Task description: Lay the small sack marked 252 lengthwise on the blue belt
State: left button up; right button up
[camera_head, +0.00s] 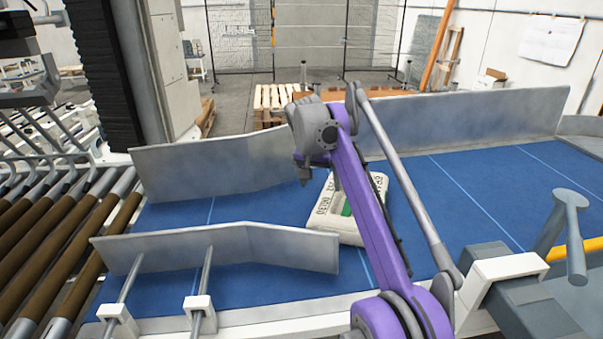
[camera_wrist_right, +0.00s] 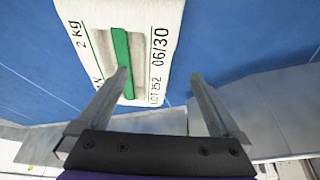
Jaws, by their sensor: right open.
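A small cream sack (camera_head: 323,215) with a green stripe lies flat on the blue belt (camera_head: 480,195), partly hidden behind my purple right arm in the head view. In the right wrist view the sack (camera_wrist_right: 165,30) shows the print "LOT 252", "06/30" and "2 kg"; its far end is cut off by the frame. My right gripper (camera_wrist_right: 160,75) is open and empty, with the left finger overlapping the sack in view and the right finger over bare belt. In the head view my right gripper (camera_head: 304,178) is above and left of the sack, apart from it. My left gripper is out of view.
Metal guide plates (camera_head: 200,250) stand along the near side and the far side (camera_head: 470,118) of the belt. Brown rollers (camera_head: 60,245) adjoin at the left. A grey post (camera_head: 568,235) stands at the right. The belt right of the sack is clear.

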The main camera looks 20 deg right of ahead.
jog(key=shift+w+d+f, duration=0.1)
jog(key=shift+w+f, duration=0.25)
jog(key=shift+f, duration=0.05)
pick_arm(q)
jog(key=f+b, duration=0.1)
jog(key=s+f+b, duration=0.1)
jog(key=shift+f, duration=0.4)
pick_arm(e)
jog(key=x, duration=0.9)
jog(key=shift+d+f, duration=0.2)
jog(key=shift+f, duration=0.2)
